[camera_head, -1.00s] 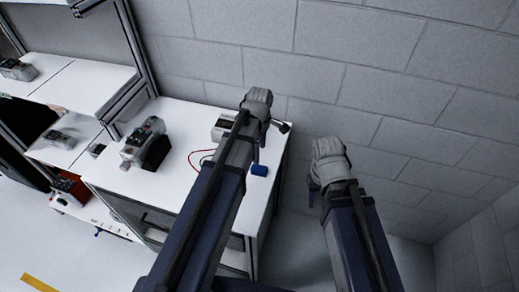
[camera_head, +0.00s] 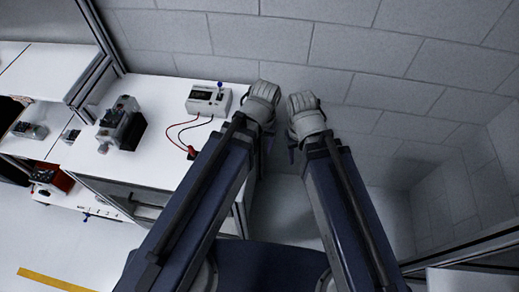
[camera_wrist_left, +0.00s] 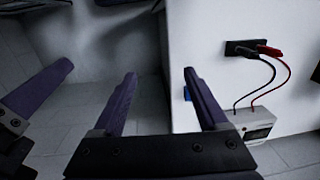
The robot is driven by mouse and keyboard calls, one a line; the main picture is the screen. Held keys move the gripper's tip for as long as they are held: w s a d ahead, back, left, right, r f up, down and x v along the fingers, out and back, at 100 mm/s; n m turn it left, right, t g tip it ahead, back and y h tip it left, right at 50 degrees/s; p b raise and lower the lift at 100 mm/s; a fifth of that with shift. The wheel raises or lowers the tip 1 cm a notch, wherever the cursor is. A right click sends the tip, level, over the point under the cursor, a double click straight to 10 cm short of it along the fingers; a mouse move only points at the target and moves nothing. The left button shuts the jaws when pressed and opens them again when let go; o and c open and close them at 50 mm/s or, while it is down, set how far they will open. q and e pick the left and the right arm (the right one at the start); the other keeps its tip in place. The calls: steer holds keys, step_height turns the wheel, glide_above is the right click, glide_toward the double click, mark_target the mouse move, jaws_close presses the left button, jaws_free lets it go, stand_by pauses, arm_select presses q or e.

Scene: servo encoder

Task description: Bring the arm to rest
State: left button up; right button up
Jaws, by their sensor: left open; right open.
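My left gripper (camera_head: 268,143) hangs just past the right end of the white table (camera_head: 165,95), beside the grey wall. In the left wrist view its two purple fingers stand apart with nothing between them (camera_wrist_left: 160,95). My right gripper (camera_head: 291,153) is close to its right, also off the table; its jaw gap is mostly hidden in the head view. A finger of it shows at the left of the left wrist view (camera_wrist_left: 38,88). Neither gripper touches anything that I can see.
A grey meter (camera_head: 208,100) with red and black leads sits at the table's back right; it also shows in the left wrist view (camera_wrist_left: 258,122). A dark device (camera_head: 122,125) stands further left. The block wall (camera_head: 350,50) is close behind both grippers. Floor lies open below them.

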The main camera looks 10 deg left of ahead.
arm_select(q)
steer(key=s+m, duration=0.1)
steer(key=s+d+m, duration=0.1)
steer(key=m, duration=0.1)
steer(key=shift+s+m, duration=0.15)
steer(key=shift+m, duration=0.15)
steer(key=shift+f, duration=0.1)
